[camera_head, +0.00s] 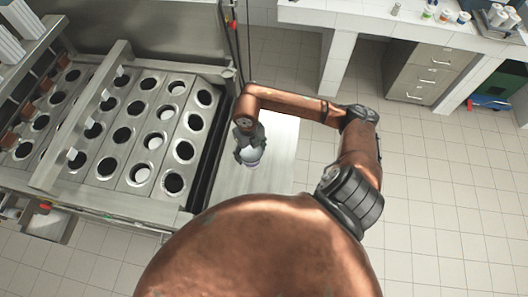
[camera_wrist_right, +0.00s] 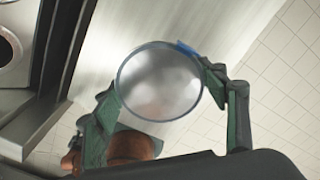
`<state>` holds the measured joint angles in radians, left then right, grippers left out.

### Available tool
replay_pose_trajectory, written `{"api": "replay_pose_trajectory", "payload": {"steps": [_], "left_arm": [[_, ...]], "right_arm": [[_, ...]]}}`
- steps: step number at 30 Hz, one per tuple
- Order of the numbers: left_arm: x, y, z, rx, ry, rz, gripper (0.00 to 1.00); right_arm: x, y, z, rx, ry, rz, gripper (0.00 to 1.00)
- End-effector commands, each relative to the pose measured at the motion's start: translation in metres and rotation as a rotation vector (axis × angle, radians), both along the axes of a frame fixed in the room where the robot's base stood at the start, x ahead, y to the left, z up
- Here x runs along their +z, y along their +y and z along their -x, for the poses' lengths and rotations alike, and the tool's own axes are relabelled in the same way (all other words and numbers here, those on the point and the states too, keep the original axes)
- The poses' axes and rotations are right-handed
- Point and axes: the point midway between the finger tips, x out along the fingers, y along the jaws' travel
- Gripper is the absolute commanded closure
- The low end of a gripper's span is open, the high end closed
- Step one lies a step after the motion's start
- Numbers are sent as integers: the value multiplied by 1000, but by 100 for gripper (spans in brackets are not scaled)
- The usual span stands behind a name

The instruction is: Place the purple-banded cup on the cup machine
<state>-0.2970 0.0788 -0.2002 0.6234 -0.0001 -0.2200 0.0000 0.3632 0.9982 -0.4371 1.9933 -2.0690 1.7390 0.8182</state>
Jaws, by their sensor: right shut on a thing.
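My right gripper (camera_head: 249,146) is shut on a pale cup (camera_head: 251,156) with a thin purplish band near its lower part. It holds the cup over the smooth metal side table, just right of the cup machine (camera_head: 120,207). In the right wrist view, the cup (camera_wrist_right: 160,80) shows as a round grey disc between the green fingers of the gripper (camera_wrist_right: 162,92), with a blue patch at its upper right rim. The machine has rows of round holes. Several are dark and some hold pale things. My left gripper is out of view.
The metal side table (camera_head: 281,158) is otherwise bare. A raised rail (camera_head: 78,125) crosses the machine, and a dark gap (camera_head: 211,150) runs along its right side. A white counter (camera_head: 410,22) with small containers stands at the back right. Tiled floor is open at right.

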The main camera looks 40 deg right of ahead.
Motion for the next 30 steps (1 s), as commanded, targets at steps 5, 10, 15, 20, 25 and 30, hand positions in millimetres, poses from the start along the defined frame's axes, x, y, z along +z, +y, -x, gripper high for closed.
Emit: {"api": "replay_pose_trajectory", "payload": {"steps": [5,10,15,20,25,30], "left_arm": [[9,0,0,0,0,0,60],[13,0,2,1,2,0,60],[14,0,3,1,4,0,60],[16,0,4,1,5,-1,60],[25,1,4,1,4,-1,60],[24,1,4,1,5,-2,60]], "right_arm": [[-25,-37,0,-3,5,-2,70],[-49,-57,-2,-1,1,-1,70],[-60,-65,-3,2,-1,-2,70],[-71,-74,-2,0,2,-1,70],[-94,-72,-2,1,1,-3,70],[-100,-73,-3,3,-2,-1,70]]}}
